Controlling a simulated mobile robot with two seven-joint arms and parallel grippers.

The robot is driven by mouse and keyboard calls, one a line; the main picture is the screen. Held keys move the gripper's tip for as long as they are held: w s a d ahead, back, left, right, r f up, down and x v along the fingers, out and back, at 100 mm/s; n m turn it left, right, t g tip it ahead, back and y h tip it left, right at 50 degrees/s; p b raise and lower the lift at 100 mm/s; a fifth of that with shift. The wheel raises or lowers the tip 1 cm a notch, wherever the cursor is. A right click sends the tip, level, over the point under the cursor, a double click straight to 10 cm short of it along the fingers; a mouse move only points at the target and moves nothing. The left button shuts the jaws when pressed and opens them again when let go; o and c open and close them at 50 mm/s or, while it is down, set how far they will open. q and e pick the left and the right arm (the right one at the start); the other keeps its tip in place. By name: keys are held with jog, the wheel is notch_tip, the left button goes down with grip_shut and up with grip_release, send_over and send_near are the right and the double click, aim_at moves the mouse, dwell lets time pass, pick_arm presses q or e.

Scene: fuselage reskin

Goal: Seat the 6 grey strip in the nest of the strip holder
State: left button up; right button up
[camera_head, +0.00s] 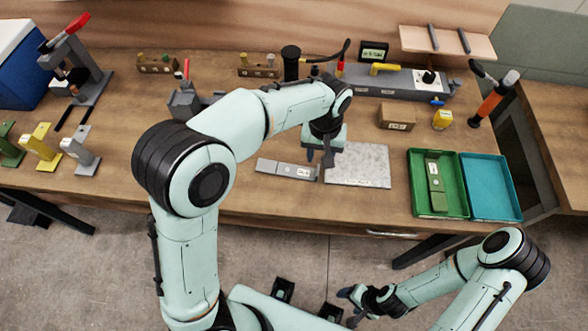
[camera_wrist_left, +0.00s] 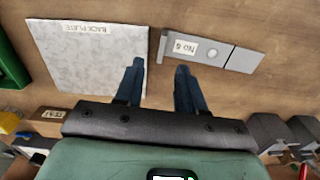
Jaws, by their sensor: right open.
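The grey strip (camera_head: 287,168) lies flat on the table, left of the pale back plate. In the left wrist view the strip (camera_wrist_left: 188,49) bears a label that reads No 6. My left gripper (camera_head: 320,158) is above the table near the strip's right end, pointing down. In the left wrist view its two fingers (camera_wrist_left: 158,82) are apart with nothing between them. My right gripper (camera_head: 352,303) is open and empty, low in front of the table.
The back plate (camera_head: 358,166) lies right of my left gripper. A green tray (camera_head: 455,207) with a green strip and a teal tray (camera_head: 490,187) are at the right. A long grey fixture (camera_head: 385,84) stands behind.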

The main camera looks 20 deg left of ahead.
aim_at(318, 169)
pick_arm(q)
jog(key=f, duration=0.2)
jog(key=s+f, duration=0.1)
jog(key=f, duration=0.1)
jog(key=shift+f, duration=0.25)
jog(key=shift+w+f, duration=0.1)
jog(key=shift+f, duration=0.2)
grip_shut()
pick_arm(e)
jog(key=shift+s+f, duration=0.1)
jog(key=shift+f, duration=0.15)
pick_arm(q)
jog(key=shift+r, duration=0.15)
notch_tip(318, 169, up, 20)
jog(key=p, duration=0.2)
pick_arm(e)
jog(key=shift+w+r, duration=0.75)
jog(key=shift+r, duration=0.2)
jog(key=shift+w+r, duration=0.7)
jog(key=shift+r, duration=0.25)
